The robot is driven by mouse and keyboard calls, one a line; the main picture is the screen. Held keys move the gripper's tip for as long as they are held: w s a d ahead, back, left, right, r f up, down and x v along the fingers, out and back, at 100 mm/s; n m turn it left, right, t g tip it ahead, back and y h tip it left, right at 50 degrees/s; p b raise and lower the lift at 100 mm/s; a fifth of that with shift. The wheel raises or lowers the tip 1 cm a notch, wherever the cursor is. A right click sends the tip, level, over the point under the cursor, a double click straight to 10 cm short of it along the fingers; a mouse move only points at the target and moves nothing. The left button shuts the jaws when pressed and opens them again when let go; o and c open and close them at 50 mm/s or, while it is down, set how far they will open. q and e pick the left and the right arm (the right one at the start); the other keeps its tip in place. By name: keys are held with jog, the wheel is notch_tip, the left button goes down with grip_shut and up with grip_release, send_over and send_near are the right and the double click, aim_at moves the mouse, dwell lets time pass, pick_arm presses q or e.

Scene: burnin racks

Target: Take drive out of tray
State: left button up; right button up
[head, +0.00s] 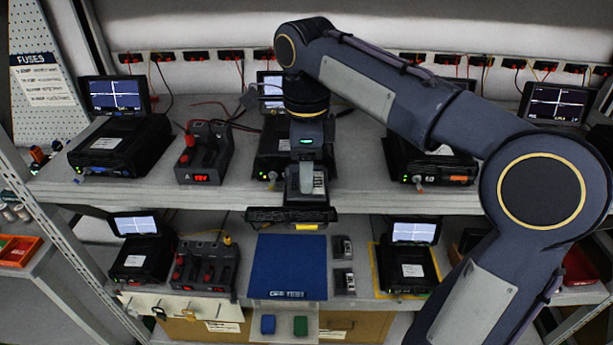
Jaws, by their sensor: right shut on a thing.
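My right gripper (307,188) comes down from above at the middle of the upper shelf. It is shut on a small dark drive (319,182) with a white label, mostly hidden by the fingers. Just below is a black tray (265,214) at the shelf's front edge, with a yellow strip (306,227) at its front. I cannot tell whether the drive is still in the tray or just above it. My left gripper is not in view.
Black units with screens stand on the upper shelf (240,190), left (120,140) and right (430,165). A red-lit power supply (203,155) stands left of the gripper. Below lie a blue mat (290,265), two small drives (343,248) and a pale plate with blue and green pieces (284,325).

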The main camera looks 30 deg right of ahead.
jog(key=s+a+r+p, duration=0.6)
jog(key=s+r, duration=0.6)
jog(key=r, duration=0.2)
jog(key=shift+a, duration=0.6)
